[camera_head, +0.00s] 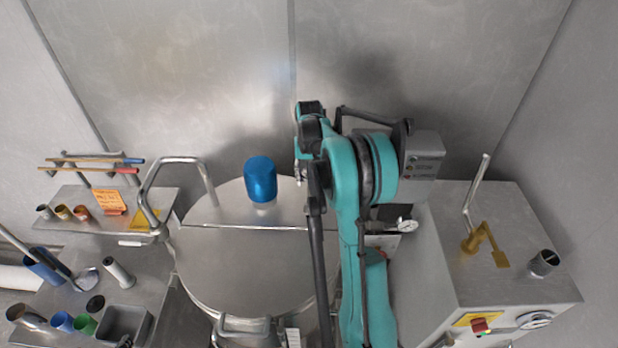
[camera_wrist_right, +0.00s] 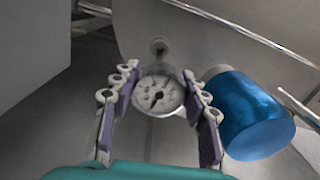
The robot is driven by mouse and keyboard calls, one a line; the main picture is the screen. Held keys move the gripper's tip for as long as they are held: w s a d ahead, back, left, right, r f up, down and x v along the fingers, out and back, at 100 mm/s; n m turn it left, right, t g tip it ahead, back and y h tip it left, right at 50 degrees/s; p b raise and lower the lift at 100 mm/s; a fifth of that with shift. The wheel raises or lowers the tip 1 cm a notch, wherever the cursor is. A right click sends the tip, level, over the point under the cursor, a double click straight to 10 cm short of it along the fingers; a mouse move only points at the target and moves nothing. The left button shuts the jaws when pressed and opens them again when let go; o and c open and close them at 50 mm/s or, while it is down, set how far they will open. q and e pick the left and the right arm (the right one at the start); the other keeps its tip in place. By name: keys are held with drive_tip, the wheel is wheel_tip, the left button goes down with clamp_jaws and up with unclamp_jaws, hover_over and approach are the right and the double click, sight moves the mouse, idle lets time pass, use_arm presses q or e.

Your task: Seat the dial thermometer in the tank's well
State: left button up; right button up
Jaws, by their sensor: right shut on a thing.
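In the right wrist view the dial thermometer (camera_wrist_right: 160,95) has a round white face with dark markings and a dark pointer. My right gripper (camera_wrist_right: 161,98) has its purple-padded fingers on both sides of it and is shut on it. Its stem is hidden behind the face. A small round fitting (camera_wrist_right: 158,45), possibly the well, shows on the tank just beyond the dial. In the head view the tank (camera_head: 250,265) is a steel drum with a flat lid. My right gripper (camera_head: 301,172) is above the lid's right edge, partly hidden by my teal arm. My left gripper is not in view.
A blue cylinder (camera_head: 260,180) stands on the lid, close right of the gripper in the wrist view (camera_wrist_right: 250,115). A bent steel pipe (camera_head: 180,165) rises at the lid's left. A steel cabinet (camera_head: 500,245) stands right; side shelves (camera_head: 60,290) with cups stand left.

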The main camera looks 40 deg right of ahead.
idle(0.5)
drive_tip(key=shift+f+b, duration=0.15)
drive_tip(key=shift+b, duration=0.15)
drive_tip(key=shift+f+b, duration=0.6)
drive_tip(key=shift+f, duration=0.25)
drive_tip(key=shift+f+b, duration=0.75)
drive_tip(key=shift+f, duration=0.35)
idle(0.3)
drive_tip(key=shift+f+b, duration=0.8)
drive_tip(key=shift+b, duration=0.1)
drive_tip(key=shift+f, duration=0.15)
